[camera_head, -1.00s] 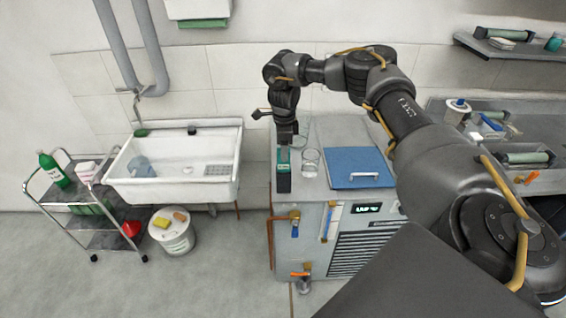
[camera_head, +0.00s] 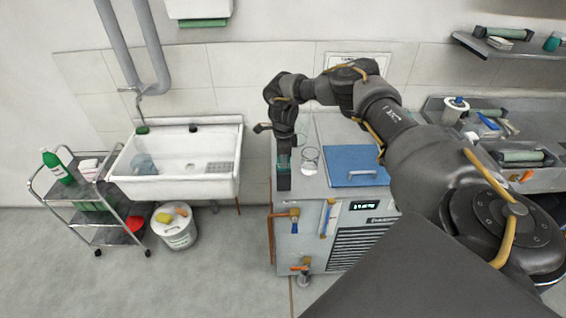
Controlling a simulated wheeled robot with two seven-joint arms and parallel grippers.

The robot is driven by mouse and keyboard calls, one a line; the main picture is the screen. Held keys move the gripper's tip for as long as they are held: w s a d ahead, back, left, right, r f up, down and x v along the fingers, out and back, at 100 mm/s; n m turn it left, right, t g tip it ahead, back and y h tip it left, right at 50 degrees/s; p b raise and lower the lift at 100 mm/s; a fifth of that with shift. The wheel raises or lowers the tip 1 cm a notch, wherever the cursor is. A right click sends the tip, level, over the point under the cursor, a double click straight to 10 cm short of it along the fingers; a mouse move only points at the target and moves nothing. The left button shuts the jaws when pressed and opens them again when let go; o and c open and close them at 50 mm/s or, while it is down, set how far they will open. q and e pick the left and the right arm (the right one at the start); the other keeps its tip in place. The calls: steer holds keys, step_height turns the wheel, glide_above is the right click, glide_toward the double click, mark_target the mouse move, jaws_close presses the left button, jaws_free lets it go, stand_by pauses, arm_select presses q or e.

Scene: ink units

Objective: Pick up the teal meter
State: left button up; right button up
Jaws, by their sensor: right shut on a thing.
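The teal meter (camera_head: 284,168) stands at the front left corner of the grey cabinet unit's top; its lower part looks dark. My right gripper (camera_head: 284,158) comes down from above and is shut on the meter's upper part. The fingers and wrist hide some of the meter. I cannot tell whether its bottom still touches the top. My left gripper is not in view.
A clear glass beaker (camera_head: 308,161) stands close to the right of the meter. A blue lid with a handle (camera_head: 357,163) lies further right on the unit. A white sink (camera_head: 180,184) is to the left, with a bucket (camera_head: 174,232) and a trolley (camera_head: 117,232).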

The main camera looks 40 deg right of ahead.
jaws_close()
